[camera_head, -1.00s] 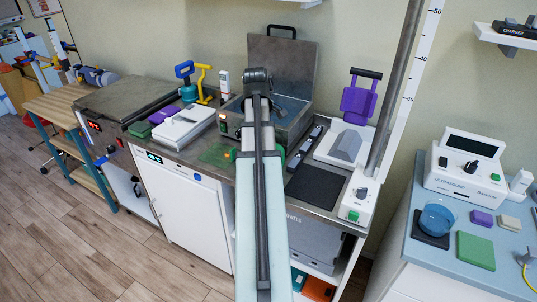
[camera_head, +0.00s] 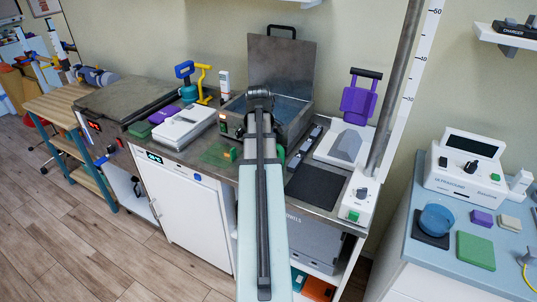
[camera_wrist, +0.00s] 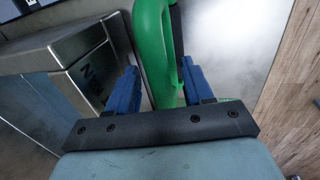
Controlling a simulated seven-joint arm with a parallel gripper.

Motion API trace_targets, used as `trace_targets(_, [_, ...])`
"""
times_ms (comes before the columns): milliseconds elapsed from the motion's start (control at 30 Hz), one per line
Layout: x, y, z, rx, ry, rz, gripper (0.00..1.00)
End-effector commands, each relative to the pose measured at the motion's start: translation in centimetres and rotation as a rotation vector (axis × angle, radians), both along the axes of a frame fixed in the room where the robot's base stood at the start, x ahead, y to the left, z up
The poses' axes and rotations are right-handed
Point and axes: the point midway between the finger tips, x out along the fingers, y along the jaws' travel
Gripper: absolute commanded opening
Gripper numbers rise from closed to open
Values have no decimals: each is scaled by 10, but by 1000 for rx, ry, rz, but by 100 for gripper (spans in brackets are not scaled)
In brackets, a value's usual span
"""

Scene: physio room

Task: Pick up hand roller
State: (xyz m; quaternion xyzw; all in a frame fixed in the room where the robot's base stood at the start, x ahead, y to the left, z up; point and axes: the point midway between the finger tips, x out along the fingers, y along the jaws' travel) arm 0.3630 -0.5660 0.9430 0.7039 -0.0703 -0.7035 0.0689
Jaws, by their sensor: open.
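A green, loop-shaped handle (camera_wrist: 154,50), which looks like part of the hand roller, stands between my gripper's two blue fingers in the wrist view. My gripper (camera_wrist: 160,88) is open, with one finger on each side of the green part. I cannot tell whether either finger touches it. The rest of the roller is hidden or out of frame. In the head view my arm covers the gripper, and only a small green bit (camera_head: 281,156) shows at the arm's right edge, on the counter.
A steel bath (camera_head: 294,112) with raised lid stands behind the arm. A dark mat (camera_head: 316,187) and a purple-handled item (camera_head: 359,103) are to the right. A white box (camera_head: 184,126) and a green translucent sheet (camera_head: 215,155) lie to the left.

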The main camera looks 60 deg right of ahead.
Motion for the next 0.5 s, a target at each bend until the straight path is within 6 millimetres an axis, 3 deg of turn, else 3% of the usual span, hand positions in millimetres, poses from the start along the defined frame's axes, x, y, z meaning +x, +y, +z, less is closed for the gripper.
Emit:
trace_targets(100, [0, 0, 0, 0, 0, 0, 49])
trace_targets(500, [0, 0, 0, 1, 0, 0, 11])
